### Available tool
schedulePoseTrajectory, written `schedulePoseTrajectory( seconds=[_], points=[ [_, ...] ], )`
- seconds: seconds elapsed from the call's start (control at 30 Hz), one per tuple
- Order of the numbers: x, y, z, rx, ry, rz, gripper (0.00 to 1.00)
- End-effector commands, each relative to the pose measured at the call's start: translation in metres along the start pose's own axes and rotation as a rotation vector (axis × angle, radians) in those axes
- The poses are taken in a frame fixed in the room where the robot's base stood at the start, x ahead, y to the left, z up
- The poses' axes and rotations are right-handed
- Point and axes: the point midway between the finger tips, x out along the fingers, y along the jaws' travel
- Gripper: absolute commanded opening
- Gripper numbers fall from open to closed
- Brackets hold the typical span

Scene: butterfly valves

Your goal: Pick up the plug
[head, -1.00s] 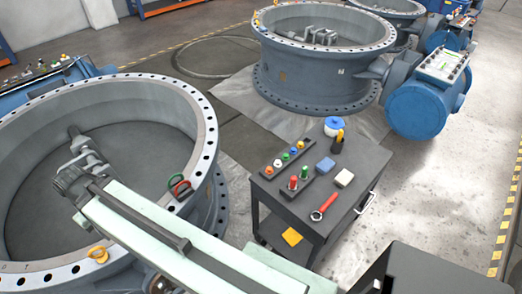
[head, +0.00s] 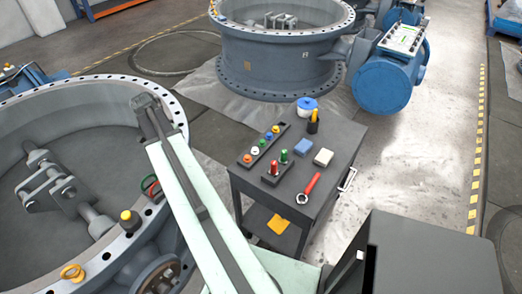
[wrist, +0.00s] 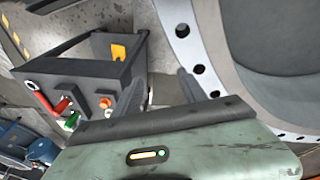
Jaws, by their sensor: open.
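A dark plug-like piece with a yellow top (head: 129,220) stands on the flange of the near valve (head: 105,258). Small coloured knobbed pieces (head: 255,151) sit in a long rack on the cart, and a red-topped (head: 274,167) and a green-topped piece (head: 284,156) stand in a short block. I cannot tell which of these is the plug. My gripper (head: 145,102) is raised over the near valve's rim, apart from them all. In the wrist view its open, empty jaws (wrist: 160,80) show between the cart and the flange; an orange knob (wrist: 105,102) shows at left.
The black cart (head: 345,135) also holds a red wrench (head: 309,188), a blue block (head: 302,146), a pale block (head: 323,157), a blue-lidded jar (head: 306,106) and a yellow-topped bottle (head: 313,122). A yellow ring (head: 73,272) lies on the near flange. Another valve (head: 285,60) stands behind.

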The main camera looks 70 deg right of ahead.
Motion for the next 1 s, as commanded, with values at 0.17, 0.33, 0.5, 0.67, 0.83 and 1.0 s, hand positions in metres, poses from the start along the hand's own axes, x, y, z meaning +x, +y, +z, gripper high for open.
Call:
schedulePoseTrajectory(
  seconds=[0.17, 0.33, 0.5, 0.67, 0.83, 1.0],
  points=[
    [0.069, 0.119, -0.151, 0.632, 0.053, 0.112, 0.49],
    [0.096, 0.202, -0.21, 0.964, 0.099, 0.172, 0.49],
    [0.1, 0.223, -0.221, 1.046, 0.112, 0.186, 0.49],
    [0.114, 0.224, -0.219, 1.044, 0.111, 0.186, 0.49],
    [0.128, 0.227, -0.219, 1.042, 0.111, 0.185, 0.49],
    [0.135, 0.228, -0.217, 1.041, 0.111, 0.185, 0.49]
  ],
)
